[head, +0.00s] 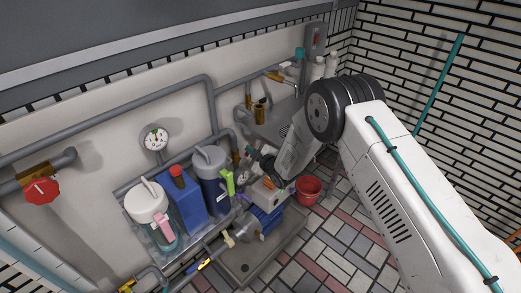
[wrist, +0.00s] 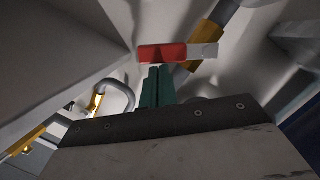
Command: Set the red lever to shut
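The red lever (wrist: 163,53) shows in the wrist view just beyond my fingertips. It lies roughly crosswise, with a pale grey piece at its right end, beside a brass-coloured pipe fitting. My gripper (wrist: 158,72) has two teal fingers side by side with almost no gap, so it looks shut. The tips are close below the lever; whether they touch it I cannot tell. In the head view my arm reaches down to the pipework behind the pump, and I cannot make out the lever there.
A red round valve wheel (head: 42,191) is on the wall pipe at left. A white-lidded container (head: 147,202), a blue box (head: 180,198) and a dark blue canister (head: 210,170) crowd the bench left of my arm. A red bucket (head: 308,190) stands on the tiled floor.

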